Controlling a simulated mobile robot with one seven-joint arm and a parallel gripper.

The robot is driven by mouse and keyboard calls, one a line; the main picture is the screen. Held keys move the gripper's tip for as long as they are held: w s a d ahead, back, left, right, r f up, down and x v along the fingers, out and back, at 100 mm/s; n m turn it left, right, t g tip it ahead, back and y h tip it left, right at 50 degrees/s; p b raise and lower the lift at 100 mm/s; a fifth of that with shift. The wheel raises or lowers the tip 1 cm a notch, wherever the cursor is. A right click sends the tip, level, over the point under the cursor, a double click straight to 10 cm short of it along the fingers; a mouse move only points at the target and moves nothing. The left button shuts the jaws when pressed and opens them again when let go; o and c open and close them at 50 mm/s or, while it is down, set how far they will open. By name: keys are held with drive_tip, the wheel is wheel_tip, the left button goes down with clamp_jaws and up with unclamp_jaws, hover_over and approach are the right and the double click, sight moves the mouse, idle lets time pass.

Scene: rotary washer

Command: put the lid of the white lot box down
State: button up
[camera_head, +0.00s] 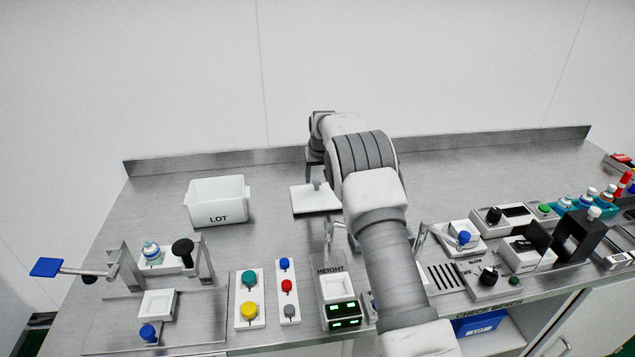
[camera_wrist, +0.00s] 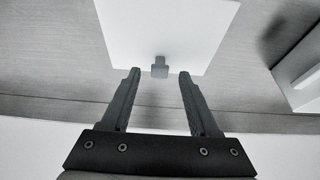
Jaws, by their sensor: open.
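The white lot box (camera_head: 218,203), marked LOT, stands open-topped on the left part of the steel table. Its lid is a flat white plate (camera_head: 314,203) lying on the table to the right of the box, with a small grey knob (camera_head: 317,185) on top. In the wrist view the lid (camera_wrist: 190,28) and its knob (camera_wrist: 160,68) are ahead of my gripper (camera_wrist: 158,73). My gripper is open, and its two fingers are apart with the knob between and just beyond their tips, not touching. In the head view my arm partly hides the right side of the lid.
A raised metal edge (camera_head: 230,160) runs along the back of the table. Push-button panels (camera_head: 248,298) and a HEIGHT device (camera_head: 338,290) stand at the front. Several devices and bottles fill the right side. Bare table lies between the box and lid.

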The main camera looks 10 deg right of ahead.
sight(320, 201)
drive_tip(key=s+f+v, duration=0.1)
drive_tip(key=s+v, duration=0.1)
drive_tip(key=v, duration=0.8)
drive_tip(key=s+v, duration=0.2)
drive_tip(key=v, duration=0.9)
drive_tip(key=s+r, duration=0.7)
drive_tip(key=s, duration=0.5)
drive_tip(key=s+f, duration=0.2)
drive_tip(key=s, duration=1.2)
drive_tip(key=s+f+t, duration=0.1)
drive_tip(key=s+f, duration=0.1)
drive_tip(key=s, duration=1.2)
